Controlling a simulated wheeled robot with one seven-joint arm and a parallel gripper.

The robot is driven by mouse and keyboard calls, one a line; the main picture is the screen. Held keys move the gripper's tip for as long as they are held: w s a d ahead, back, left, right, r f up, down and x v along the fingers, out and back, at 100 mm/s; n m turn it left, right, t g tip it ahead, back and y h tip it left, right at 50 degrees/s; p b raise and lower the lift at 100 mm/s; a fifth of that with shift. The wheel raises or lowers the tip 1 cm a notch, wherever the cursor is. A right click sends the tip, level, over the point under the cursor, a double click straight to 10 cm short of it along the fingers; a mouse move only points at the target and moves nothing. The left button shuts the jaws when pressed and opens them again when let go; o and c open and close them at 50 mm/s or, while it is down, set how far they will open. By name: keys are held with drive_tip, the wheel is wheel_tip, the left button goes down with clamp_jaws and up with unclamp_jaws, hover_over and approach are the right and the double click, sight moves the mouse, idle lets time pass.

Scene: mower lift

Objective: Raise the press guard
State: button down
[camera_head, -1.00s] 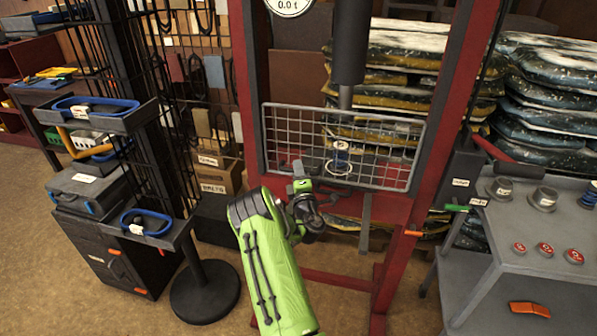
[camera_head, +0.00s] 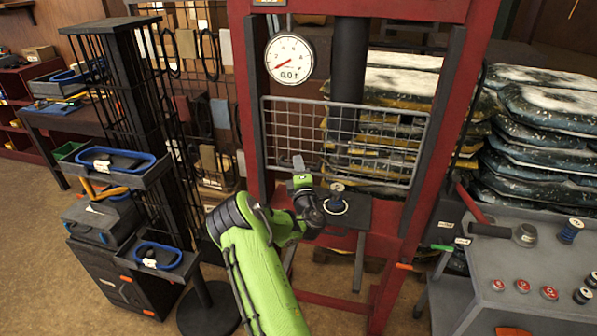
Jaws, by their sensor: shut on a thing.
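The press guard (camera_head: 385,128) is a grey wire-mesh panel across the front of the red press frame (camera_head: 425,165). The fingertips are small and partly hidden by my wrist. A small spool-like part (camera_head: 337,198) stands on the bed, below the guard. The black ram (camera_head: 349,60) hangs behind the mesh.
A grey bench (camera_head: 470,285) with red-topped parts and weights stands at the right. Stacked sacks (camera_head: 545,125) fill the area behind the press.

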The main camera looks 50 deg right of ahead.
wheel_tip(320, 180, up, 4)
drive_tip(key=shift+f+p, duration=0.25)
drive_tip(key=shift+p, duration=0.6)
drive_tip(key=shift+f, duration=0.1)
drive_tip(key=c, duration=1.4)
unclamp_jaws()
drive_tip(key=shift+f, duration=0.1)
drive_tip(key=shift+s+a+f+b, duration=0.2)
drive_tip(key=shift+s+b, duration=0.1)
drive_tip(key=shift+b, duration=0.2)
drive_tip(key=b+v, duration=1)
drive_tip(key=v, duration=0.5)
drive_tip(key=shift+r+b, duration=0.1)
drive_tip(key=shift+b, duration=0.25)
